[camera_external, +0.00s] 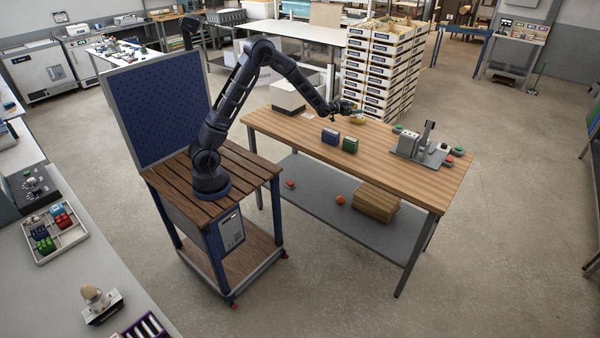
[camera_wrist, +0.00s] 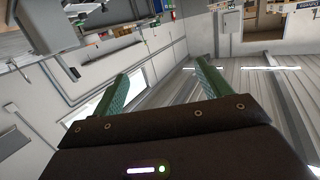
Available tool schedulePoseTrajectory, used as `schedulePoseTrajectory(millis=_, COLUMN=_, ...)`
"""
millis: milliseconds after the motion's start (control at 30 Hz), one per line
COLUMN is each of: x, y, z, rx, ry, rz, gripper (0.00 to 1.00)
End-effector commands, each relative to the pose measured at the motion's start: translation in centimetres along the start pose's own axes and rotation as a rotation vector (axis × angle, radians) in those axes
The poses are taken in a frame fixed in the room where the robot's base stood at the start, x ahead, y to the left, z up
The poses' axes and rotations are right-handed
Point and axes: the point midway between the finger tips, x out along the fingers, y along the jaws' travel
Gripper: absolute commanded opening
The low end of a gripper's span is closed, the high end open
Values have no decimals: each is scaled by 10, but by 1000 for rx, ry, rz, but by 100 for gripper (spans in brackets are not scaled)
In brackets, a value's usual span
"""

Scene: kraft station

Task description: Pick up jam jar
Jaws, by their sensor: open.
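My gripper (camera_external: 354,110) is over the far left part of the wooden table, at the end of my outstretched arm. In the wrist view its two green fingers are spread apart with nothing between them (camera_wrist: 162,72). That view looks at walls, windows and ceiling and shows no tabletop. A small yellowish thing (camera_external: 356,119) is just below the gripper; it is too small to tell what it is, or whether the gripper touches it. I cannot make out a jam jar for certain in either view.
A white box (camera_external: 287,96) is at the far left. Stacked crates (camera_external: 380,75) rise behind. The table's front middle is clear.

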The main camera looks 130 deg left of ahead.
Motion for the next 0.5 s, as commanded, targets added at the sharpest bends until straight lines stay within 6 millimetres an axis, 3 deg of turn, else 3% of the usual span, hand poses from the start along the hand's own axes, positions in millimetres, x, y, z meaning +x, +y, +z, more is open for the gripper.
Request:
schedulePoseTrajectory(millis=33, x=8, y=-29, z=16, rx=-6, ry=16, rz=-24, gripper=77)
schedulePoseTrajectory(millis=200, x=21, y=-103, z=50, rx=-17, ry=92, rz=-77, gripper=77)
schedulePoseTrajectory(millis=333, x=23, y=-139, z=69, rx=-21, ry=131, rz=-102, gripper=77)
schedulePoseTrajectory(millis=500, x=26, y=-158, z=78, rx=-22, ry=152, rz=-114, gripper=77)
